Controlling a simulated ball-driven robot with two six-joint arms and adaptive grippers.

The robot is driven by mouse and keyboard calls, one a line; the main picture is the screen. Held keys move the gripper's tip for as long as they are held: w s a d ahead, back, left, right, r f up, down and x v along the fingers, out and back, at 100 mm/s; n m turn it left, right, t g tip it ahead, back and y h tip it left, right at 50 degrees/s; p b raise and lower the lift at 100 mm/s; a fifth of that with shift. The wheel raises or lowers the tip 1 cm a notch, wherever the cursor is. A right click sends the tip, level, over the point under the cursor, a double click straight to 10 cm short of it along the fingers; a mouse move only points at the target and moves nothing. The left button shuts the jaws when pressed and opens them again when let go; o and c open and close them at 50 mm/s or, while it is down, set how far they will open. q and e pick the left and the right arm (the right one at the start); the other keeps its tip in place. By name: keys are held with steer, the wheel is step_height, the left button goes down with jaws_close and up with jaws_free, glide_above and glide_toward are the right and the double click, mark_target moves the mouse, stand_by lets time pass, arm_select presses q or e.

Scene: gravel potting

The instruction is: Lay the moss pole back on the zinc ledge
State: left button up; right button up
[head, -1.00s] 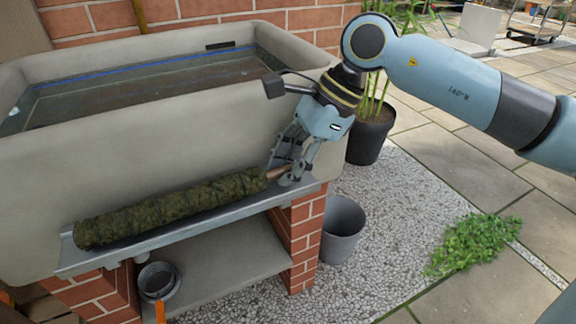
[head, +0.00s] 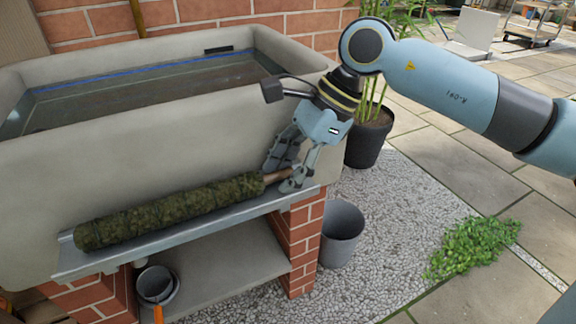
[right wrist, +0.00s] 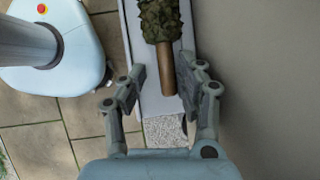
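The moss pole (head: 170,212), a green-brown mossy cylinder with a bare wooden end, lies lengthwise on the zinc ledge (head: 190,233) along the front of the stone trough. My right gripper (head: 280,176) is at the pole's right end, its fingers spread around the wooden stub. In the right wrist view, the fingers of my right gripper (right wrist: 158,78) stand apart on either side of the wooden end of the moss pole (right wrist: 165,68), with gaps visible. The zinc ledge (right wrist: 150,100) shows under the pole. My left gripper is not in view.
The stone trough (head: 150,140) rises behind the ledge. Brick supports (head: 300,240) and a lower shelf (head: 215,270) are below. A grey bucket (head: 342,235) and a potted plant (head: 370,140) stand to the right.

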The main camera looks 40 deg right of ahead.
steer(key=v, duration=0.6)
steer(key=shift+d, duration=0.2)
steer(key=shift+s+d+r, duration=0.15)
steer(key=shift+r, duration=0.45)
